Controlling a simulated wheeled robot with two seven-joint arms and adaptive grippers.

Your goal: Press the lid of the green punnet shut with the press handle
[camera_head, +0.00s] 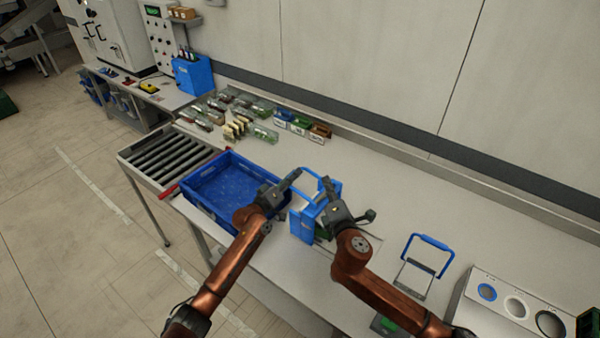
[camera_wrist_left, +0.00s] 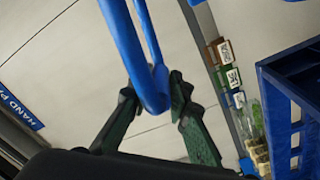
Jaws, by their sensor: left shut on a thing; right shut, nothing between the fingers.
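The blue hand press (camera_head: 303,226) stands on the bench right of the blue crate, with its blue handle (camera_head: 308,170) raised above it. My left gripper (camera_head: 296,177) is shut on the handle's left side; in the left wrist view the handle (camera_wrist_left: 150,88) passes between the fingers of my left gripper (camera_wrist_left: 153,92). My right gripper (camera_head: 327,184) is shut and empty beside the handle's right side. A small dark green patch (camera_head: 322,232) shows in the press under my right wrist. It may be the green punnet; the lid's state is hidden.
An empty blue crate (camera_head: 190,203) sits left of the press, by a roller conveyor (camera_head: 170,156). Clear packs (camera_head: 228,100) and small labelled boxes (camera_head: 300,126) stand behind. A blue-handled frame (camera_head: 428,242) and a panel with round holes (camera_head: 510,300) are at right.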

